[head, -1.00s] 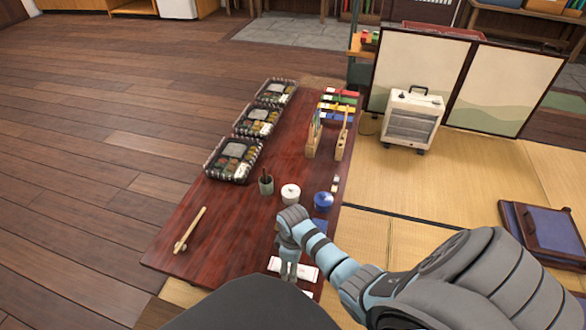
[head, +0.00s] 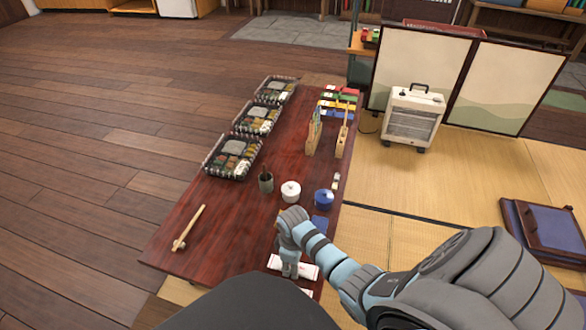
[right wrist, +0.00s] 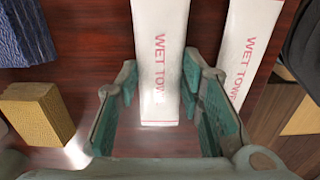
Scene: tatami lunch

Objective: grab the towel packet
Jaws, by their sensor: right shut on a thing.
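A white towel packet with red "WET TOWEL" lettering (right wrist: 162,40) lies between the fingers of my right gripper (right wrist: 160,85) in the right wrist view. In the head view the right gripper (head: 290,268) points down over this white packet (head: 309,272) at the near end of the table. A second, like packet (right wrist: 248,45) lies just to the right in the wrist view, outside the fingers. My left gripper does not show.
The dark red low table (head: 225,220) holds a white lidded pot (head: 291,192), a blue pot (head: 323,201), a dark cup (head: 266,183) and several bento boxes (head: 232,159). A tan block (right wrist: 38,112) and blue patterned cloth (right wrist: 25,35) lie left of the packets.

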